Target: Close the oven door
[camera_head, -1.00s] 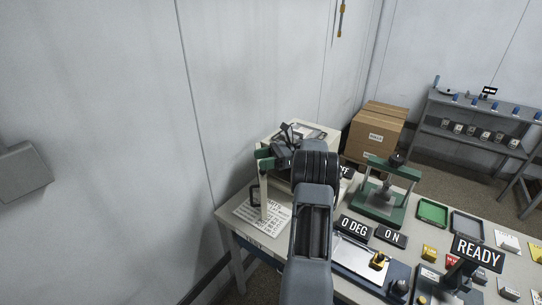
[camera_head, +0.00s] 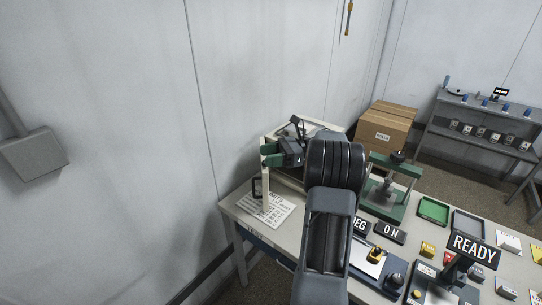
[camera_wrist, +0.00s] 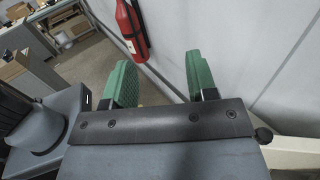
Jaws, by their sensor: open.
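The oven (camera_head: 333,127) is a pale box at the back left of the table, largely hidden behind my arm in the head view. Its white door (camera_head: 265,181) stands open at the oven's left, seen nearly edge-on, with a dark handle (camera_head: 256,188) on its left side. My gripper (camera_head: 266,154) is at the upper part of the door, its green fingers apart. Whether they touch the door cannot be told. In the wrist view my gripper (camera_wrist: 158,62) is open with nothing between its fingers. A pale surface shows at the lower right there, not clearly identifiable.
A printed sheet (camera_head: 275,213) lies on the table below the door. A green press (camera_head: 384,205) stands right of my arm, with trays and signs beyond. The wall is close behind. In the wrist view a red extinguisher (camera_wrist: 131,28) hangs on the wall.

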